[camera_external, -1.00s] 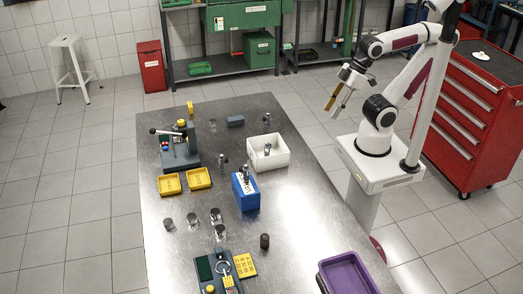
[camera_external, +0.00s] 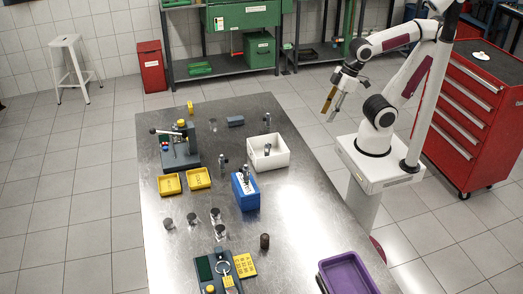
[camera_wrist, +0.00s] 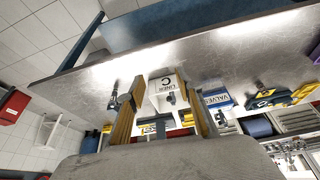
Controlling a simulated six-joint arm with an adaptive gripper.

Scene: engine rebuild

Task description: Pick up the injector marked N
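Small dark-and-metal upright parts that may be injectors stand on the metal table: one (camera_external: 223,163) left of the white bin and one (camera_external: 267,119) behind it. Another part (camera_external: 267,150) is in the white bin (camera_external: 283,159). No letter N is readable on any of them. My gripper (camera_external: 334,103) is open and empty, high beyond the table's right edge. In the wrist view its fingers (camera_wrist: 163,86) are spread, with the white bin and its printed label (camera_wrist: 166,83) seen between them. A dark part (camera_wrist: 113,93) shows beside the left finger.
A blue box (camera_external: 246,198) marked VALVES in the wrist view (camera_wrist: 216,98) stands near the table's middle. Yellow trays (camera_external: 169,184), metal cylinders (camera_external: 215,216) and a fixture (camera_external: 180,158) are to its left. A purple tray (camera_external: 345,276) is at the front right.

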